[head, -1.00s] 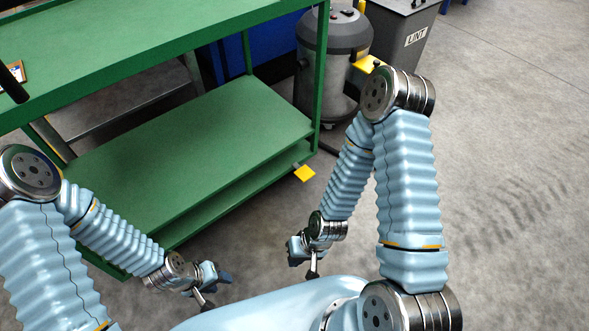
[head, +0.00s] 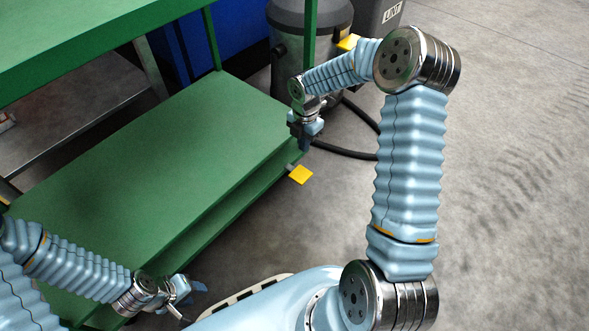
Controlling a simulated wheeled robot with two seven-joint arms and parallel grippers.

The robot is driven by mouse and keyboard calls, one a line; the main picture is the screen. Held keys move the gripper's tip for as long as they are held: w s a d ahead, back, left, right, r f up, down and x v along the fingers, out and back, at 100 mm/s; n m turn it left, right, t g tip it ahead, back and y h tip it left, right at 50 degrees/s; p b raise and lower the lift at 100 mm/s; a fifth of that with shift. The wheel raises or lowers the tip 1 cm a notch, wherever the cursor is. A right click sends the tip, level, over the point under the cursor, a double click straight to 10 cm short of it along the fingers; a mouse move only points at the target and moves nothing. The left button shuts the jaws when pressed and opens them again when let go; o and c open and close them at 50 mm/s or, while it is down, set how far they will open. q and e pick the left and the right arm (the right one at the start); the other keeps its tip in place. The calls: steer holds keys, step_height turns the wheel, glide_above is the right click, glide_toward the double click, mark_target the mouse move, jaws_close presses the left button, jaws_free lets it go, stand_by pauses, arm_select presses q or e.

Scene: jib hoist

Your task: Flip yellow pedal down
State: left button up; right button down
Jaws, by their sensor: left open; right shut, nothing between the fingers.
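The yellow pedal (head: 300,174) is a small flat plate sticking out from the right end of the green cart's lower shelf, close to the floor. My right gripper (head: 304,142) hangs just above and behind the pedal in the picture, fingers pointing down. It is shut and empty, and a gap shows between it and the pedal. My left gripper (head: 190,292) is low at the bottom left, in front of the cart, open and empty, far from the pedal.
The green cart (head: 150,165) fills the left side, with an upper shelf above the lower one. A grey vacuum drum (head: 290,50) with a black hose (head: 345,153) stands behind my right gripper. A grey bin (head: 375,18) is at the back. The floor at right is clear.

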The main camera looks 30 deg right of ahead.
mark_target(307, 178)
steer(key=shift+w+d+r, duration=0.1)
steer(key=shift+d+r, duration=0.05)
step_height(307, 178, down, 14)
steer(key=b, duration=0.3)
stand_by(0.4)
stand_by(0.4)
steer(key=shift+s+d+f+t+y+b, duration=0.1)
steer(key=shift+s+f+t+y+b, duration=0.2)
steer(key=shift+f+t+b, duration=0.45)
steer(key=shift+s+f+t+b, duration=0.1)
steer(key=shift+f+t+b, duration=0.25)
steer(key=shift+t+b, duration=0.1)
steer(key=shift+s+f, duration=0.1)
steer(key=shift+f, duration=0.95)
steer(key=shift+d+f, duration=0.1)
steer(key=shift+f, duration=0.05)
